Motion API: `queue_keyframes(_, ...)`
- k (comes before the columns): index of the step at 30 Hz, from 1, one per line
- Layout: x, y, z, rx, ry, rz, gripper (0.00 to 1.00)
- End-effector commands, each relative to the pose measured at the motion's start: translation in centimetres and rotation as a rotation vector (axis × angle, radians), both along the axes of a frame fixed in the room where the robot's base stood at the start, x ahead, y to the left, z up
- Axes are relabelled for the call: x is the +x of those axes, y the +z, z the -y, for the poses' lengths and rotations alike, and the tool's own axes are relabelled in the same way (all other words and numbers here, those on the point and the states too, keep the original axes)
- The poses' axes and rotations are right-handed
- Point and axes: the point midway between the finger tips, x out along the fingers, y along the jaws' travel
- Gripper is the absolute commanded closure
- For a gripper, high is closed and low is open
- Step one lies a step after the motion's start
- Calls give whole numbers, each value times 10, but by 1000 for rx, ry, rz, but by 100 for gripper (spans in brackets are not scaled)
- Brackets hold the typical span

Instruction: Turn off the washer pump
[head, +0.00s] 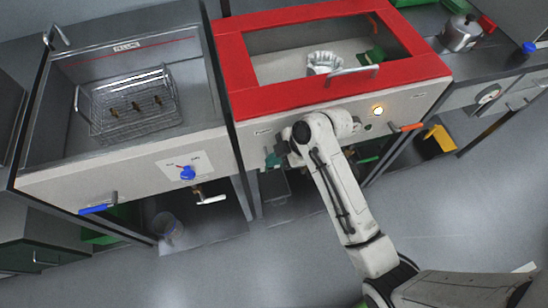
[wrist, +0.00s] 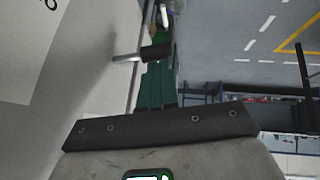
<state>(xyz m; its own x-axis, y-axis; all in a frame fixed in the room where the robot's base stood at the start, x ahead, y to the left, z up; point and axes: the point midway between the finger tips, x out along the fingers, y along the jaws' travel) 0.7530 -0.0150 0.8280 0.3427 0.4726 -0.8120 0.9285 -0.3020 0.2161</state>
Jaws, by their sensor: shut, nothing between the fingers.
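The red-framed washer (head: 235,75) stands in the middle of the head view, with a pale front panel (head: 425,97). A lit, pale yellow lamp (head: 378,111) shows on the panel, with a small dark round part (head: 368,127) below it. My gripper (head: 272,159) is at the panel's lower left. In the wrist view its teal fingers (wrist: 156,84) are together and empty. A black-gripped lever (wrist: 155,52) on a metal stem lies right by the fingertips; I cannot tell whether they touch. My arm hides part of the panel, and no pump label is readable.
An orange-handled lever (head: 407,128) juts from the panel's right. On the left is a sink unit (head: 60,180) with a wire basket (head: 125,105), a blue knob (head: 187,172) and a blue-handled lever (head: 97,209). A yellow bin (head: 440,138) stands at right. Open floor lies in front.

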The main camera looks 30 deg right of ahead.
Motion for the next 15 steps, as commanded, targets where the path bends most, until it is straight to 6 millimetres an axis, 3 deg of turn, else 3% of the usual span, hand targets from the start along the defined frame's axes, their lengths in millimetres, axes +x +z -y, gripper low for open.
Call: queue_keyframes(15, -6, -22, -2, -75, 0, 229, 100)
